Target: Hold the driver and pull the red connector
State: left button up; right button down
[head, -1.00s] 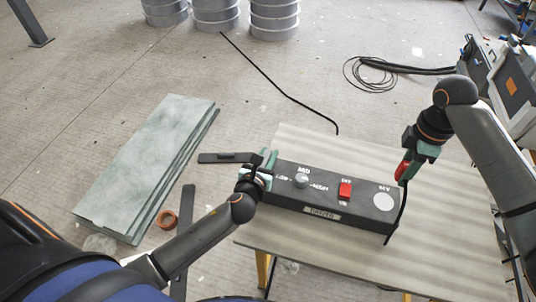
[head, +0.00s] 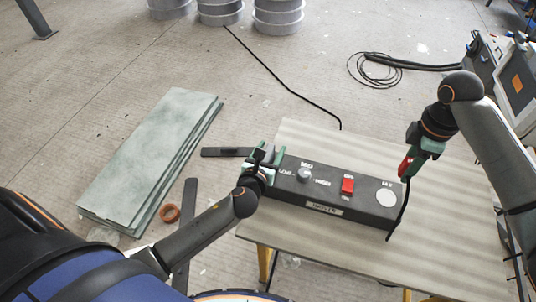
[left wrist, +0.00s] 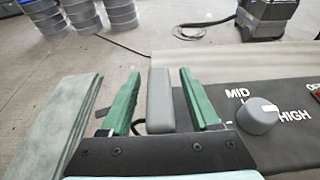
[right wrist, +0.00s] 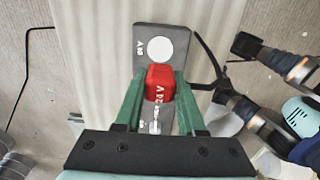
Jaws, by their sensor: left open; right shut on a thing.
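The driver (head: 325,192) is a long dark box on the table, with a knob, a red switch (head: 347,185) and a round white spot on top. My left gripper (head: 266,163) is at its left end. In the left wrist view its green fingers (left wrist: 160,98) stand open either side of a grey upright block (left wrist: 161,100), with gaps showing. My right gripper (head: 411,158) is shut on the red connector (head: 404,167), above the driver's right end. The connector, marked 24 V, also shows between the fingers in the right wrist view (right wrist: 160,82). A black cable (head: 400,215) hangs from it.
The pale table (head: 450,220) has free room right and front of the driver. Stacked greenish panels (head: 150,160) and an orange-brown ring (head: 170,213) lie on the floor at left. Black cable coils (head: 375,70) and grey drums (head: 220,10) are further back.

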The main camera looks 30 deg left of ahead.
pick_arm(q)
jog(key=v, duration=1.1)
jog(key=shift+s, duration=0.4)
jog(key=shift+s+d, duration=0.1)
pick_arm(e)
jog(key=shift+s, duration=0.1)
